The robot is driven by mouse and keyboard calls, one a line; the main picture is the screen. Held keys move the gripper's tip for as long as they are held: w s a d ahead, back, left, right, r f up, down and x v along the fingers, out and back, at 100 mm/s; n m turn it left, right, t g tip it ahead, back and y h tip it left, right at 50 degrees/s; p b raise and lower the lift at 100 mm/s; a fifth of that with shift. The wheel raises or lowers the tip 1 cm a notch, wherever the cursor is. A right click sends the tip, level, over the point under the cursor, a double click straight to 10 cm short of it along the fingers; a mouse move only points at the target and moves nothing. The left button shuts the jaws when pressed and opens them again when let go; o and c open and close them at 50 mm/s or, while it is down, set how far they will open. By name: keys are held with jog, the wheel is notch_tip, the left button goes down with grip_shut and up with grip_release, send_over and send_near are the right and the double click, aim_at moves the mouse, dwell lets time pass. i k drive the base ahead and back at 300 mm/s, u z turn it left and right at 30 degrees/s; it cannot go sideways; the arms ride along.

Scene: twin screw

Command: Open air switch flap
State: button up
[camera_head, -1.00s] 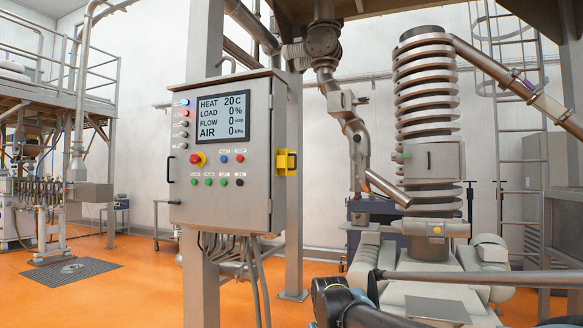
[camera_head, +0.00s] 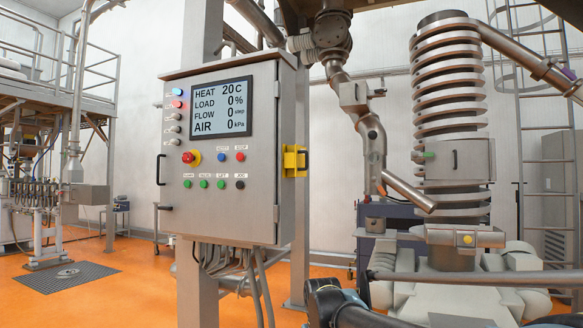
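A grey control cabinet (camera_head: 225,226) stands at the middle left on a steel post. A yellow fitting with a dark part (camera_head: 295,161) sits on the cabinet's right side. It may be the air switch with its flap, but no label on it is readable, and I cannot tell whether any flap is open or closed. The cabinet's screen (camera_head: 222,108) reads AIR 0 kPa. My gripper is not in view. Dark parts at the bottom middle look like my own arm, low and to the right of the cabinet and apart from it.
Cables (camera_head: 240,262) hang under the cabinet. A finned column (camera_head: 450,90) with pipes and machinery stands at the right. A horizontal bar (camera_head: 480,278) crosses the lower right. A floor grate (camera_head: 66,278) lies at the left. Orange floor is free left of the cabinet.

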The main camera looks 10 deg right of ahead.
aim_at(296, 159)
jog(key=i, duration=0.4)
jog(key=u, duration=0.1)
jog(key=k, duration=2)
jog(key=z, duration=0.5)
jog(key=i, duration=1)
